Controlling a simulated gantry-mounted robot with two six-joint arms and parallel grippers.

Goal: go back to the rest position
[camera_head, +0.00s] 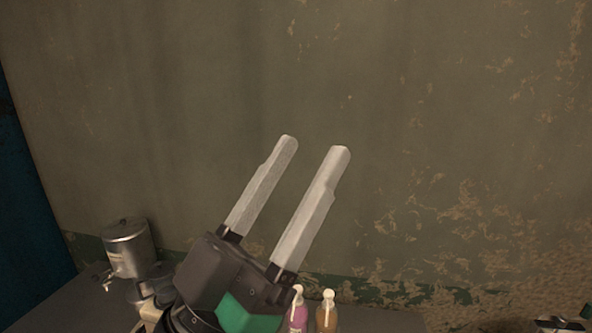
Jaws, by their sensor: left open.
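My left gripper (315,145) is raised in the middle of the head view, in front of the wall. Its two long pale fingers point up and to the right. They are parallel and apart, with nothing between them. My right gripper is not clearly in view; only a small metallic part shows at the bottom right edge, and I cannot tell what it is.
A metal dispenser (127,250) with a tap stands at the left on a dark counter (72,308). A purple bottle (298,317) and an orange-brown bottle (326,316) stand behind the gripper's base. A peeling wall (430,130) is behind; free air surrounds the fingers.

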